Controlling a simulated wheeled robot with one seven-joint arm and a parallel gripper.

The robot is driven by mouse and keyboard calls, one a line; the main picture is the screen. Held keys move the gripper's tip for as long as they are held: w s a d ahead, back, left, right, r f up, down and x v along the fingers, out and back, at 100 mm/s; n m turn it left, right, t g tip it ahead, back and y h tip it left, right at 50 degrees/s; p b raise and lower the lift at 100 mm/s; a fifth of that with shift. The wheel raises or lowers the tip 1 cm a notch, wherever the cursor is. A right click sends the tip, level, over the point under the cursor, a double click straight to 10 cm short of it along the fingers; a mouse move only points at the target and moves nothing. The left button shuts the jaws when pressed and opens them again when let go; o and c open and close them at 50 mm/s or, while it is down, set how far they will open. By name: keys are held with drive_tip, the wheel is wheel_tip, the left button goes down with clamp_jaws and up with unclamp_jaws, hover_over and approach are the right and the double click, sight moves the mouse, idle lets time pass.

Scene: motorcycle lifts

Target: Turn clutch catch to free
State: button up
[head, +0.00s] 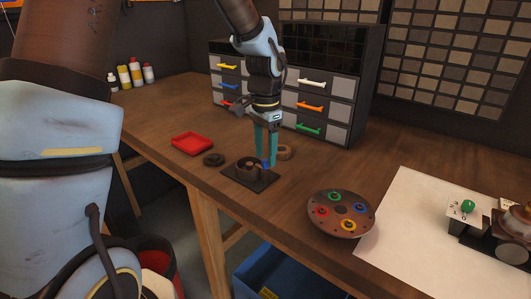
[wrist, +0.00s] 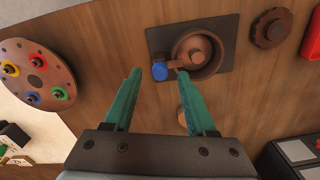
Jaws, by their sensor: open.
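The catch looks like a brown lever with a blue knob (wrist: 160,71), set on a round brown housing (wrist: 207,52) on a dark square plate (wrist: 226,25). In the wrist view the lever points left from the housing to the knob. My gripper (wrist: 160,78) is open, and the blue knob appears between its teal fingertips, with the right fingertip close by the lever. I cannot tell whether they touch. In the head view my gripper (head: 266,160) points down over the plate (head: 262,183), and its fingers partly hide the knob and housing.
A round board with coloured knobs (head: 341,212) lies right of the plate. A dark knobbed disc (head: 213,159) and red tray (head: 192,144) lie left. A brown ring (head: 284,152) sits behind my fingers. Drawer cabinets (head: 325,100) stand at the back. Bare wood surrounds the plate.

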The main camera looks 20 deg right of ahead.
drive_tip(key=shift+f, duration=0.75)
drive_tip(key=shift+c, duration=0.3)
clamp_jaws()
